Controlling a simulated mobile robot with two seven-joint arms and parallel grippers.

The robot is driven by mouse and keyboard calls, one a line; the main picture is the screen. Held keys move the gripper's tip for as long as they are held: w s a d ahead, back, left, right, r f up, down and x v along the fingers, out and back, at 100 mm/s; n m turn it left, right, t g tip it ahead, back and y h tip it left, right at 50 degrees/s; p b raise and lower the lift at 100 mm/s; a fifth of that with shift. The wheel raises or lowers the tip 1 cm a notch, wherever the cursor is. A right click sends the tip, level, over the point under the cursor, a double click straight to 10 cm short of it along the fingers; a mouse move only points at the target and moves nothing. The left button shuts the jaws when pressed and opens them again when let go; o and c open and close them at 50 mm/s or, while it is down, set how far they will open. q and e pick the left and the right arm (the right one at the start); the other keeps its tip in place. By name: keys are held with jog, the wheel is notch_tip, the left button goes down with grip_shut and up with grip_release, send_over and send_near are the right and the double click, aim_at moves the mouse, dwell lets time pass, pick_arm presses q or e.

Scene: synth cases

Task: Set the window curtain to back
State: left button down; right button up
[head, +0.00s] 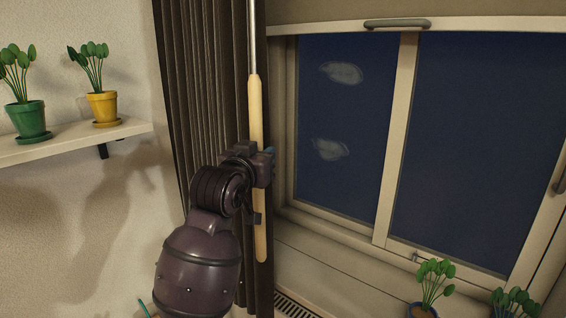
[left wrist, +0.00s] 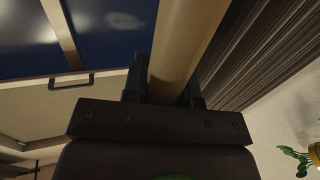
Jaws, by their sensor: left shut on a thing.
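The dark brown window curtain (head: 200,85) hangs in folds at the left side of the window (head: 345,130). A pale wooden wand (head: 256,110) on a metal rod (head: 253,40) hangs in front of the curtain's right edge. My left gripper (head: 262,165) is shut on the wooden wand, around its middle. The left wrist view also shows the wand (left wrist: 185,45) between the two fingers (left wrist: 165,88), with the curtain folds (left wrist: 265,55) beside it. My right gripper is not in view.
A shelf (head: 70,140) at left holds a green pot (head: 28,118) and a yellow pot (head: 102,107) with plants. More plants (head: 434,283) stand at the lower right. A vent grille (head: 294,303) lies below the curtain.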

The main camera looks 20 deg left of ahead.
pick_arm(q)
jog(key=w+a, duration=0.3)
jog(key=a, duration=0.7)
jog(key=w+a, duration=0.4)
jog(key=a, duration=0.6)
jog(key=shift+w+a+r, duration=0.15)
jog(key=shift+a, duration=0.05)
jog(key=c, duration=1.4)
grip_release()
jog(key=o, duration=0.5)
jog(key=shift+w+a, duration=0.1)
jog(key=shift+a, duration=0.1)
jog(key=shift+d, duration=0.15)
